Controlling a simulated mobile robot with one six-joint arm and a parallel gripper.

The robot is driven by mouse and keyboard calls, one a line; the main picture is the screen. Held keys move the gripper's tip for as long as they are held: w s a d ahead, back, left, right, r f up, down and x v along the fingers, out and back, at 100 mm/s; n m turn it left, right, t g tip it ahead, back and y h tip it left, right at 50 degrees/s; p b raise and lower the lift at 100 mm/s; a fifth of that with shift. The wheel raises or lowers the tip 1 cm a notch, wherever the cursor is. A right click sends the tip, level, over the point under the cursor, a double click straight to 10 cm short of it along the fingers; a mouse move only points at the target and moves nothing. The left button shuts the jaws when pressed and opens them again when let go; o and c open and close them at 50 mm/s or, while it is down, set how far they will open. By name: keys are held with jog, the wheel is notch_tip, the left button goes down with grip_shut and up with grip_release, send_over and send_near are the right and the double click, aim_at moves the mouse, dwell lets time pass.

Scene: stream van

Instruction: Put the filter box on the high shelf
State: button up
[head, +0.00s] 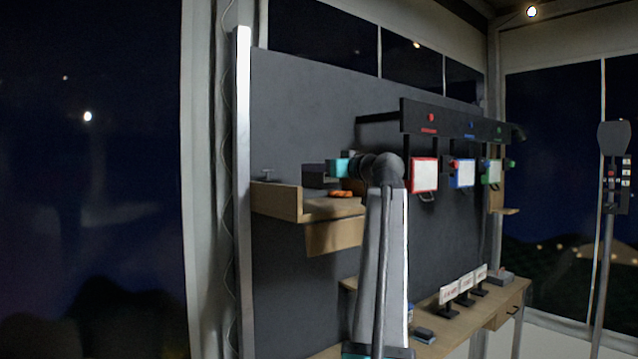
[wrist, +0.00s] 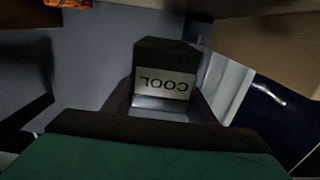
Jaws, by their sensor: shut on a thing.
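The filter box (wrist: 165,60) is dark, with a pale label reading "COOL" that appears upside down in the wrist view. It also shows as a dark box (head: 316,176) in the head view, left of my teal wrist. My gripper (wrist: 163,100) is shut on it, with a dark finger on either side. The high shelf (head: 277,201) is a wooden ledge with raised edges on the grey wall. The box appears at the height of the shelf, over or beside its right part. I cannot tell whether it touches the shelf.
An orange object (head: 341,194) lies on the shelf near the box, and a small dark item (head: 267,176) stands at its left. Right of my arm hang red, blue and green framed panels (head: 424,174). A wooden counter (head: 452,327) with small signs runs below.

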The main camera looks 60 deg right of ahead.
aim_at(320, 184)
jog(key=shift+f, duration=0.65)
jog(key=shift+f+p, duration=0.9)
jog(key=shift+f, duration=0.95)
jog(key=shift+f, duration=0.15)
jog(key=o, duration=1.2)
